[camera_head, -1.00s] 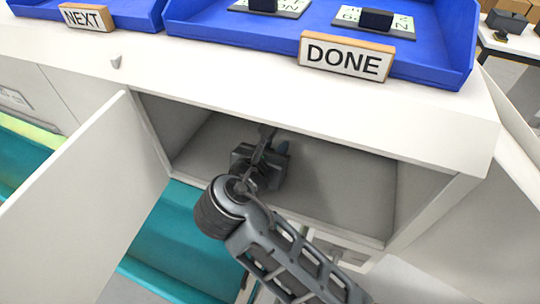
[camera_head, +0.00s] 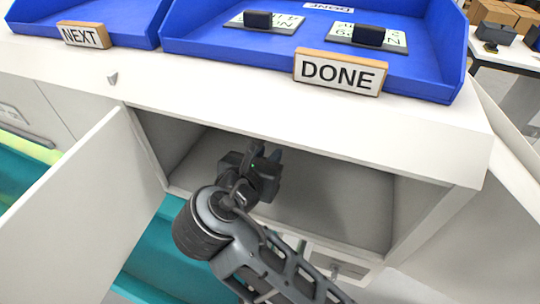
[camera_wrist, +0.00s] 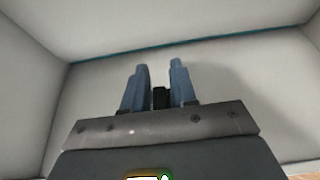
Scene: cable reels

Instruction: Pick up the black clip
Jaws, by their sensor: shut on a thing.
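My gripper (camera_head: 266,152) is inside the open cabinet compartment, near its left side, seen from behind in the head view. In the wrist view its two blue-grey fingers (camera_wrist: 159,70) stand a small gap apart. A small dark thing, which I take for the black clip (camera_wrist: 160,98), sits low between the fingers, and the gripper is shut on it. Most of the clip is hidden by the gripper body, and I cannot make it out in the head view.
The compartment (camera_head: 335,205) is otherwise bare, with a white door (camera_head: 80,215) open at left. Above are blue trays; the larger (camera_head: 215,38) holds cards with black blocks (camera_head: 368,35). DONE (camera_head: 340,73) and NEXT (camera_head: 84,35) signs stand at the front.

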